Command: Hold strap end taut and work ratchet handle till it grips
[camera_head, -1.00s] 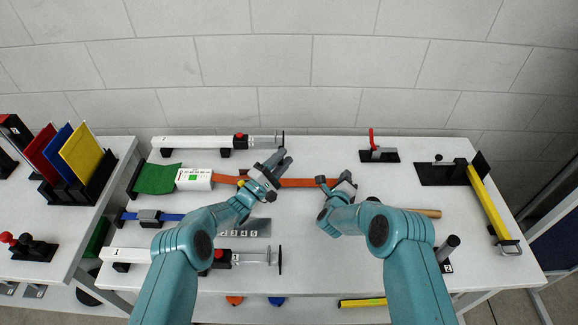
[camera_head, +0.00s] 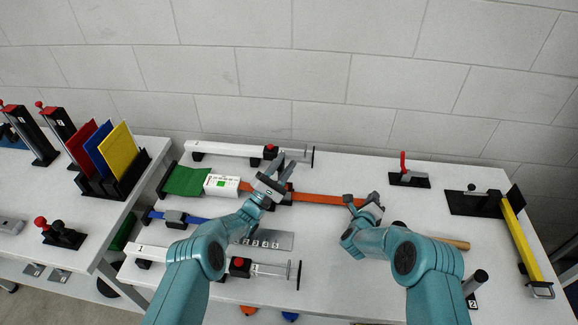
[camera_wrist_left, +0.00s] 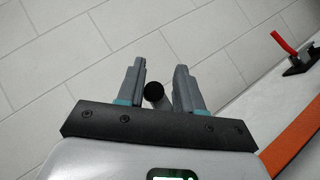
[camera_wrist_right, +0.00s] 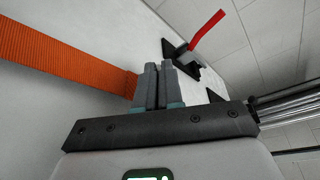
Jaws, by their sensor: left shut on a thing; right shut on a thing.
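The orange strap (camera_head: 318,198) runs left to right across the middle of the bench. It looks straight between my two grippers. My left gripper (camera_head: 284,172) is above the strap's left part, its fingers pointing up and away. In the left wrist view, its fingers stand around the round black end of the ratchet handle (camera_wrist_left: 153,92). The ratchet body is mostly hidden below that gripper. My right gripper (camera_head: 357,202) is shut on the strap's right end. In the right wrist view, its closed fingers (camera_wrist_right: 152,85) meet the end of the strap (camera_wrist_right: 65,62).
A white box (camera_head: 221,185) and green cloth (camera_head: 187,181) lie left of the ratchet. White cylinders lie behind (camera_head: 235,151) and in front (camera_head: 190,260). A red-handled clamp (camera_head: 408,178) stands at back right, and a yellow bar (camera_head: 522,238) lies at far right.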

